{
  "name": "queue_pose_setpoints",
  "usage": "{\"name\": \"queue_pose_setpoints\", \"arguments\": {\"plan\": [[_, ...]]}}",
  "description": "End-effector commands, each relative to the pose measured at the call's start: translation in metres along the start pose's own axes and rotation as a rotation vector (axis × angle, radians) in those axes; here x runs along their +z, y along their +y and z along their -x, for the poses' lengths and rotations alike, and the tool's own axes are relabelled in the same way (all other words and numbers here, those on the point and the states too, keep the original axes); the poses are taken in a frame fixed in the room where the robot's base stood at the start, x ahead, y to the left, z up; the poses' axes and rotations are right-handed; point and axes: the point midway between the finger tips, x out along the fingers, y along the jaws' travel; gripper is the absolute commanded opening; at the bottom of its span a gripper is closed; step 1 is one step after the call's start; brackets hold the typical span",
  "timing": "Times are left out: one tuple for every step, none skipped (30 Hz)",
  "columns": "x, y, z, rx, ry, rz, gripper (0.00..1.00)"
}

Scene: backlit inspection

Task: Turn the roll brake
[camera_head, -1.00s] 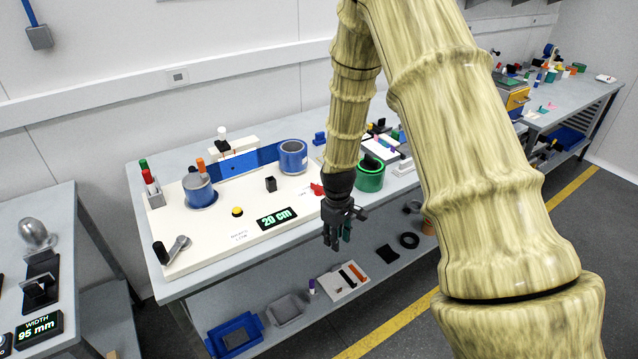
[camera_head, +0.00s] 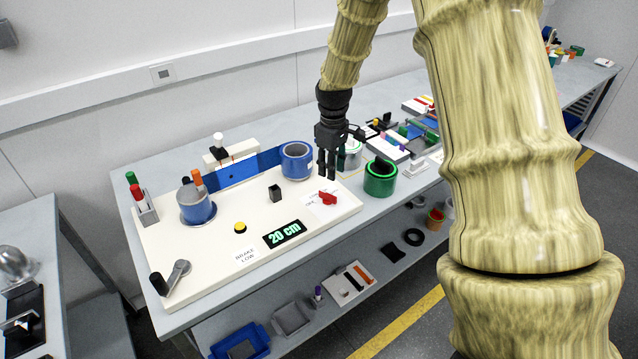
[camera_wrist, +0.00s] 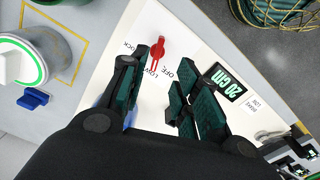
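The roll brake is a small red knob (camera_head: 327,198) on a white label patch at the right end of the white board (camera_head: 215,258). In the wrist view the red knob (camera_wrist: 158,50) has its narrow end toward the word LOW, with OFF and LOCK printed on either side. A label on the board reads BRAKE LOW. My gripper (camera_head: 327,172) hangs fingers-down just above the knob in the head view. In the wrist view my gripper (camera_wrist: 165,78) is open and empty; its fingers are spread, with the knob beyond the gap between them, apparently untouched.
A green roll (camera_head: 380,178) stands right of the board. Blue tape rolls (camera_head: 297,162) (camera_head: 196,206) and a blue strip lie on the board. A black 20 cm display (camera_head: 284,233), a yellow button (camera_head: 240,227), a black block (camera_head: 275,194) and a crank (camera_head: 175,276) are there.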

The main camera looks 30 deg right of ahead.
Motion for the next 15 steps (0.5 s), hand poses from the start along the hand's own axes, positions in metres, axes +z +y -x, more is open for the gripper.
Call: {"name": "queue_pose_setpoints", "arguments": {"plan": [[0.000, 0.000, 0.000, 0.000, 0.000, 0.001, 0.31], [0.000, 0.000, -0.001, 0.000, 0.000, 0.001, 0.31], [-0.001, -0.001, -0.002, -0.001, -0.001, 0.002, 0.31], [-0.002, -0.001, -0.003, -0.001, -0.001, 0.003, 0.31], [-0.002, -0.002, -0.004, -0.001, -0.001, 0.004, 0.31], [-0.003, -0.002, -0.007, -0.001, -0.001, 0.005, 0.31], [-0.003, -0.003, -0.010, -0.002, -0.002, 0.006, 0.31], [-0.004, -0.003, -0.013, -0.002, -0.003, 0.007, 0.31], [-0.005, -0.004, -0.016, -0.002, -0.002, 0.008, 0.31], [-0.005, -0.004, -0.020, -0.001, -0.002, 0.009, 0.31], [-0.005, -0.004, -0.024, -0.001, -0.002, 0.009, 0.31], [-0.005, -0.004, -0.029, -0.002, -0.003, 0.009, 0.31], [-0.005, -0.004, -0.032, -0.002, -0.002, 0.009, 0.31], [-0.006, -0.004, -0.036, -0.001, -0.002, 0.009, 0.31], [-0.005, -0.004, -0.041, -0.001, -0.002, 0.009, 0.31]]}}
